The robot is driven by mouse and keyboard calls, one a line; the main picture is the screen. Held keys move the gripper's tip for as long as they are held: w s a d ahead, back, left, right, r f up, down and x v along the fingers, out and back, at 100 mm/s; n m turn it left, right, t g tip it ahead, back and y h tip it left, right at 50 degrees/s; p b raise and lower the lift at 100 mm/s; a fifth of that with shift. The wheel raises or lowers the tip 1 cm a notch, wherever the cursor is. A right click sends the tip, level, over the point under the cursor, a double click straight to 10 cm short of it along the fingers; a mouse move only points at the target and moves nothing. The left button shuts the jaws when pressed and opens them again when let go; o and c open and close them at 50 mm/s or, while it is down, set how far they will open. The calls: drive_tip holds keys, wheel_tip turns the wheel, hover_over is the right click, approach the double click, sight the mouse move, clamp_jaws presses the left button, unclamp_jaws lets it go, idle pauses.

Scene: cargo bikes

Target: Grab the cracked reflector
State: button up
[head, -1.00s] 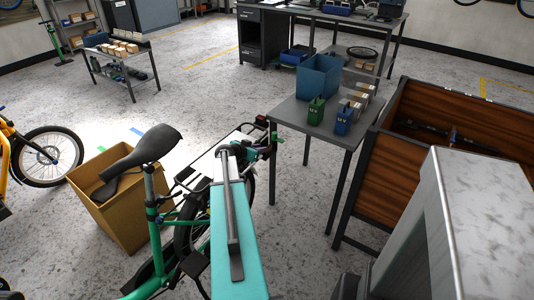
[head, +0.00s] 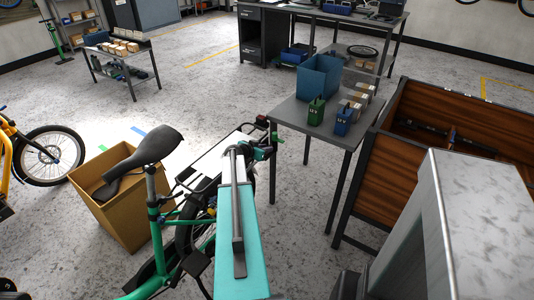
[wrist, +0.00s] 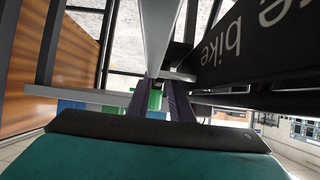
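I cannot make out a cracked reflector for certain in either view. A small reddish part (head: 262,121) shows at the far end of the green bike's rear rack (head: 228,155); it is too small to tell whether it is cracked. My gripper (head: 264,153) is at the end of my teal arm, over the bike's rack end, just nearer than that reddish part. Its fingers are too small to read in the head view.
A grey table (head: 290,112) holds a blue bin (head: 320,77) and small green and blue containers. A wooden cargo box (head: 408,172) stands right. Floor between is open.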

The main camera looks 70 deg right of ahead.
clamp_jaws()
drive_tip(key=shift+r, duration=0.1)
idle(0.3)
drive_tip(key=shift+r, duration=0.65)
drive_tip(key=shift+r+b, duration=0.5)
drive_tip(key=shift+r, duration=0.45)
drive_tip(key=s+a+r+b, duration=0.1)
drive_tip(key=s+a+b, duration=0.2)
drive_tip(key=s+a, duration=0.8)
drive_tip(key=shift+a+r, duration=0.3)
